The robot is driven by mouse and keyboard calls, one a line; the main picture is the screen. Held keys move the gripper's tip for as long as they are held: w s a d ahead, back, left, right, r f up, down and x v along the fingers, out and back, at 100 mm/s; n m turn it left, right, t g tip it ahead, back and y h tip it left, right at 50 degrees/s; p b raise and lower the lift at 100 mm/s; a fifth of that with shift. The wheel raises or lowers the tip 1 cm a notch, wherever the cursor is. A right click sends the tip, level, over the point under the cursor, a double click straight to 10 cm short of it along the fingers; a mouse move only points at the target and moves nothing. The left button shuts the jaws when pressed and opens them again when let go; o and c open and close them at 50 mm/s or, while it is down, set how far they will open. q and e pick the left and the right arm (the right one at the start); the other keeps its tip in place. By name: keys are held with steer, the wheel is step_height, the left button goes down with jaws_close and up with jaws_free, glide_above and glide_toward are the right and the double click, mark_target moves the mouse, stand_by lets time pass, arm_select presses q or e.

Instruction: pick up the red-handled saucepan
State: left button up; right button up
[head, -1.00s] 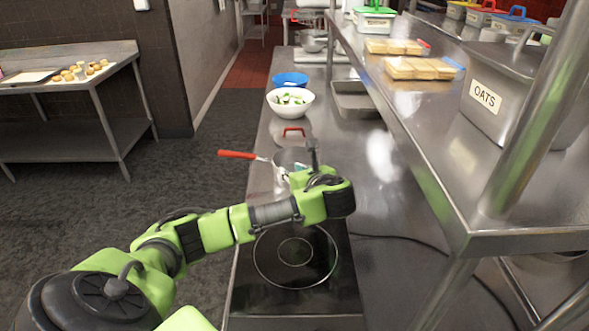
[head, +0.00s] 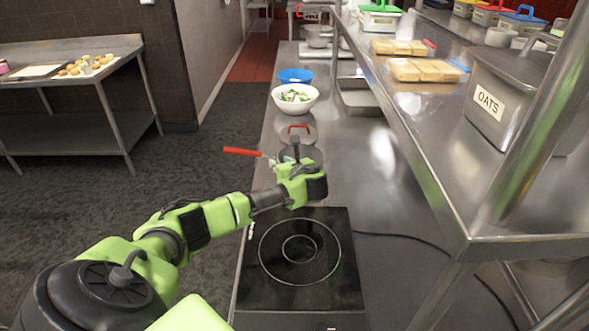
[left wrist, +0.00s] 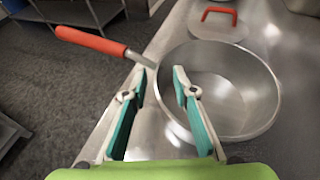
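The red-handled saucepan (head: 312,154) is on the steel counter beyond the cooktop, its red handle (head: 242,152) pointing left over the counter's edge. In the left wrist view the empty steel saucepan (left wrist: 245,105) fills the right half, with its handle (left wrist: 90,41) at upper left. My left gripper (left wrist: 160,78) is open and empty. Its fingertips appear on either side of the pan's near-left rim, close to the handle's base; I cannot tell whether they touch. In the head view my left wrist hides most of the gripper and part of the pan. My right gripper is out of view.
A steel lid with a red handle (head: 298,128) lies just behind the pan. Beyond are a white bowl of greens (head: 293,98) and a blue bowl (head: 295,76). A black cooktop (head: 300,262) is bare in front. A steel shelf (head: 425,135) overhangs the right side.

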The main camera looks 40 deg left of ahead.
arm_select(q)
jaws_close()
steer(key=shift+r, duration=0.15)
